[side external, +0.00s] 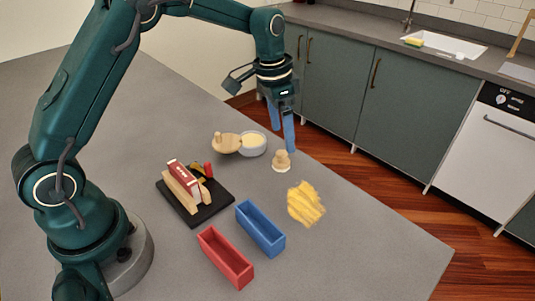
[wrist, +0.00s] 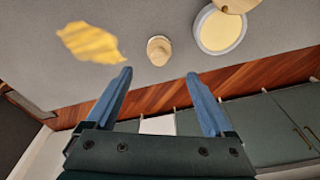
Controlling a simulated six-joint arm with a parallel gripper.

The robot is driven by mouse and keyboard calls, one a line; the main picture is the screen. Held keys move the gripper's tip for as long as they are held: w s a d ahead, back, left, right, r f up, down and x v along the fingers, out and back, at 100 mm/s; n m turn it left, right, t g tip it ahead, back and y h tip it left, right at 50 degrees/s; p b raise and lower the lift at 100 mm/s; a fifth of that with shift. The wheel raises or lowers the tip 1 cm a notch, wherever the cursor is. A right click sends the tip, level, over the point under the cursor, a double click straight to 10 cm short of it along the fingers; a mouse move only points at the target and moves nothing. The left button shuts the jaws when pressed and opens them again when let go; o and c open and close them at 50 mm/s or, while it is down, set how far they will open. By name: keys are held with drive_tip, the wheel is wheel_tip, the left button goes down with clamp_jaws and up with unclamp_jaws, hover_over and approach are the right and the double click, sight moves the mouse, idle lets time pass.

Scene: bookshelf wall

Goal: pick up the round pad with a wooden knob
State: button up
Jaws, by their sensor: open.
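The round pad with a wooden knob (side external: 282,161) stands upright on the grey table near its far edge. It is small and pale, with a light wood knob on top. In the wrist view the pad (wrist: 159,50) lies just beyond the fingertips, roughly centred between them. My gripper (side external: 282,140) has two blue fingers, spread apart and empty, pointing down above and close to the pad. The gripper also shows in the wrist view (wrist: 159,73). Nothing hides the pad in the wrist view.
A grey bowl (side external: 257,150) of pale yellow stuff stands left of the pad, with a wooden knobbed lid (side external: 226,143) against it. A black board (side external: 207,213) with blocks, a blue bin (side external: 260,229) and a red bin (side external: 225,258) are nearer.

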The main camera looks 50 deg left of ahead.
sight(282, 152)
drive_tip(key=shift+s+f+g, duration=0.2)
drive_tip(key=shift+f+g, duration=0.1)
drive_tip(key=shift+f, duration=0.8)
drive_tip(key=shift+w+f, duration=0.15)
drive_tip(key=shift+f, duration=0.95)
drive_tip(key=shift+w+f, duration=0.1)
drive_tip(key=shift+f, duration=1)
clamp_jaws()
drive_tip(key=shift+r, duration=0.1)
wheel_tip(282, 152, up, 4)
drive_tip(key=shift+w+r, duration=0.1)
drive_tip(key=shift+r, duration=0.05)
drive_tip(key=s+a+r, duration=0.5)
drive_tip(key=a+r, duration=0.1)
drive_tip(key=a, duration=0.4)
drive_tip(key=shift+s+a+r, duration=0.15)
drive_tip(key=shift+s+r, duration=0.1)
